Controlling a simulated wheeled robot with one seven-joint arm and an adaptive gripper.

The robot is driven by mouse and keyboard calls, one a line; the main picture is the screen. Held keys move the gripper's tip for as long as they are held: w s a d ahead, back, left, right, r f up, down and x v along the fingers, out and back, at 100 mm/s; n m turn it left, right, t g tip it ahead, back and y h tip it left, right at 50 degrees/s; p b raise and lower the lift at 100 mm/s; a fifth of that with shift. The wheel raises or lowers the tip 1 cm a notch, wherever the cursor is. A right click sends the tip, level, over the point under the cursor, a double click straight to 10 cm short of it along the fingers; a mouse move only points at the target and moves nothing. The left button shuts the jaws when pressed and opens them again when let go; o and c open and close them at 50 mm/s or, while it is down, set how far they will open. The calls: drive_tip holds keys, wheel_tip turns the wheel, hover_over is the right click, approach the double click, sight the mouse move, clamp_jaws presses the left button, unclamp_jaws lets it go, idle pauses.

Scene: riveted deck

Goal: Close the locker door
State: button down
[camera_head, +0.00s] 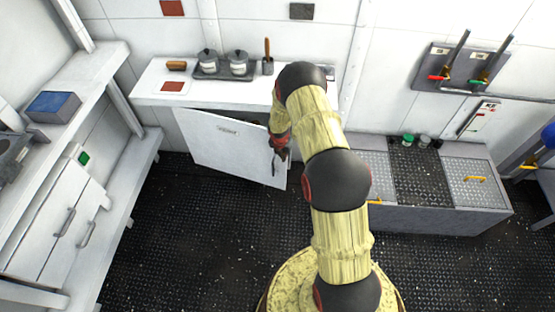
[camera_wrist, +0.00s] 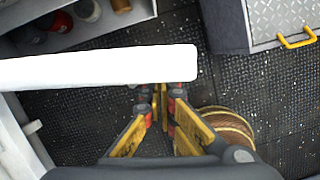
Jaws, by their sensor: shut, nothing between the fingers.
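The white locker door (camera_head: 225,146) stands open, swung out from under the counter, with a small grille near its top. In the wrist view its thick top edge (camera_wrist: 100,68) runs in from the left, and its free end is just ahead of my fingers. My gripper (camera_head: 276,160) is at the door's free right end, pointing down, fingers shut and empty. In the wrist view my gripper (camera_wrist: 160,98) is on the outer-face side of the door, close to it; I cannot tell if it touches. The locker's interior is mostly hidden behind the door in the head view.
Red and white items (camera_wrist: 60,21) sit inside the locker. The counter (camera_head: 150,84) above holds a tray of canisters (camera_head: 222,67). A low grey chest (camera_head: 440,218) stands at right. Left is a white bench (camera_head: 125,175). Dark studded floor (camera_head: 190,235) before the door is clear.

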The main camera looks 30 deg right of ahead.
drive_tip(key=w+d+p, duration=0.3)
drive_tip(key=w+d, duration=0.1)
drive_tip(key=d, duration=0.1)
drive_tip(key=shift+w+p, duration=0.15)
drive_tip(key=shift+p, duration=0.25)
